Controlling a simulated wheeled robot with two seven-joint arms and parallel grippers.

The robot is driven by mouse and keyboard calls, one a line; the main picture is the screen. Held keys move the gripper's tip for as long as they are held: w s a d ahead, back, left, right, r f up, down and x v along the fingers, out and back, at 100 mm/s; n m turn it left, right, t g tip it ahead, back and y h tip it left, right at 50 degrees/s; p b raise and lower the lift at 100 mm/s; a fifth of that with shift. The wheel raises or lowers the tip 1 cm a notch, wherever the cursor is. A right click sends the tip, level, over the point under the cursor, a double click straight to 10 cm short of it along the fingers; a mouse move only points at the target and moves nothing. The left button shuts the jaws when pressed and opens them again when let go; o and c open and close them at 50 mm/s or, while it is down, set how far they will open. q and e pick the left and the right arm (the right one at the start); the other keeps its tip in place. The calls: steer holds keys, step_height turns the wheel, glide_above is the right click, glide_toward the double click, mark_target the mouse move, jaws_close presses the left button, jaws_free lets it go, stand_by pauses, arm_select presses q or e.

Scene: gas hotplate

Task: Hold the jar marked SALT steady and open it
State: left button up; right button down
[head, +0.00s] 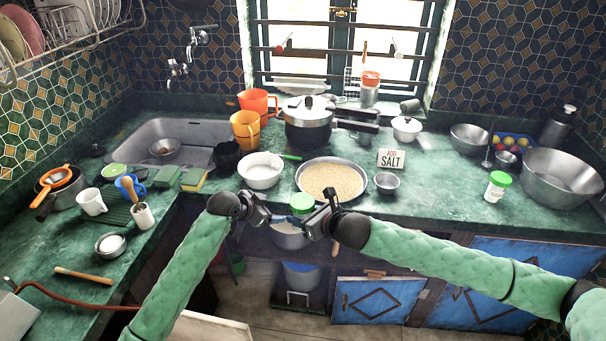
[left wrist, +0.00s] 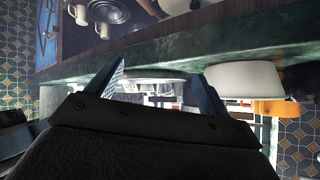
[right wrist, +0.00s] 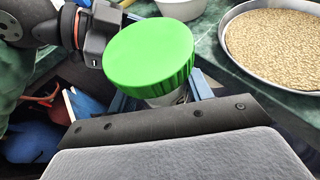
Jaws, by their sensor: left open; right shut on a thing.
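A jar with a green screw lid (head: 302,203) is held in front of the counter edge, between my two grippers. In the right wrist view its lid (right wrist: 150,57) sits on a clear body (right wrist: 167,98), between the fingers of my right gripper (right wrist: 163,98). That gripper (head: 318,222) is shut on the jar; no label shows on it. My left gripper (head: 266,217) is open and empty, left of the jar and apart from it. In the left wrist view its fingers (left wrist: 160,85) are spread. A second green-lidded jar (head: 496,187) stands on the right counter.
An ADD SALT sign (head: 391,159) stands behind a small steel bowl (head: 386,183). A pan of grain (head: 333,181) and a white bowl (head: 260,171) stand near the counter edge, close behind my grippers. A pot (head: 288,240) is below them.

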arm_select(q)
steer(key=w+a+r+m+h, duration=0.1)
steer(key=w+r+m, duration=0.15)
steer(key=r, duration=0.85)
steer(key=w+a+r+m+h, duration=0.1)
steer(key=w+a+r+m, duration=0.15)
steer(key=r, duration=0.75)
steer(key=w+r+m+h, duration=0.1)
steer(key=r+m, duration=0.3)
steer(key=r, duration=0.7)
steer(key=m+g+y, duration=0.7)
steer(key=m+y, duration=0.2)
steer(key=y, duration=0.1)
glide_above(303, 201)
step_height(303, 201, down, 13)
steer(key=shift+w+f, duration=0.1)
steer(key=shift+f, duration=3.95)
